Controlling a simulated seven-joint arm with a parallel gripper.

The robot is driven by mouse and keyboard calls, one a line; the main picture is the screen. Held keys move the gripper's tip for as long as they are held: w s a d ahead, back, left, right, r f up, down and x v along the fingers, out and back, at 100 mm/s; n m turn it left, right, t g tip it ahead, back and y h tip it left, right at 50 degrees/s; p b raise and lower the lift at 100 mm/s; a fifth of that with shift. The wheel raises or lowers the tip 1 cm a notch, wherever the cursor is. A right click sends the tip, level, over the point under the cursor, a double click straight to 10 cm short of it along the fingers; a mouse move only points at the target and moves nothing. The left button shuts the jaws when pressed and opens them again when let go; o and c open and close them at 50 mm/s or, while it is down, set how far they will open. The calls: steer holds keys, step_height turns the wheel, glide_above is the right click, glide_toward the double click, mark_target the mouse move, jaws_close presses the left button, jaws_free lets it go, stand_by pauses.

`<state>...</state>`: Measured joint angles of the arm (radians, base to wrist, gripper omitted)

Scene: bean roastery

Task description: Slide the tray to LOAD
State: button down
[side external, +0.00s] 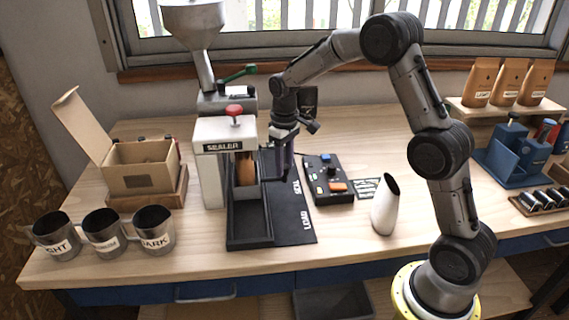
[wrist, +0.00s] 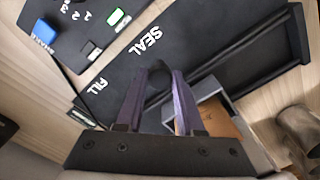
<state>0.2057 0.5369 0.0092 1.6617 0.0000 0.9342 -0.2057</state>
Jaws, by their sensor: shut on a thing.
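The tray, a small grey box (wrist: 210,88), holds a brown bag (wrist: 222,122) and sits in the black track (side external: 250,230) beside the sealer (side external: 212,165). In the side view the bag (side external: 245,168) stands under the sealer head. My gripper (wrist: 160,70) is shut on the tray's dark round handle (wrist: 159,82), over the label strip near SEAL (wrist: 141,47); FILL (wrist: 98,83) lies to its left. In the side view my gripper (side external: 284,170) points down at the track's right side, and the handle is hidden. LOAD (side external: 305,220) is marked at the near end.
The near end of the track is bare. A button panel (side external: 326,170) stands right of it, with a white scoop-like vessel (side external: 385,208) beyond. Several labelled metal cups (side external: 104,235) and an open cardboard box (side external: 140,168) are on the left. Bags stand on a rack (side external: 480,106) at right.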

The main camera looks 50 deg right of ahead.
stand_by(0.8)
steer(key=s+a, duration=0.9)
steer(key=shift+s+a+r, duration=0.1)
steer(key=shift+s+a, duration=0.1)
steer(key=shift+a, duration=0.1)
steer(key=c, duration=0.5)
jaws_free()
steer(key=shift+r, duration=6.9)
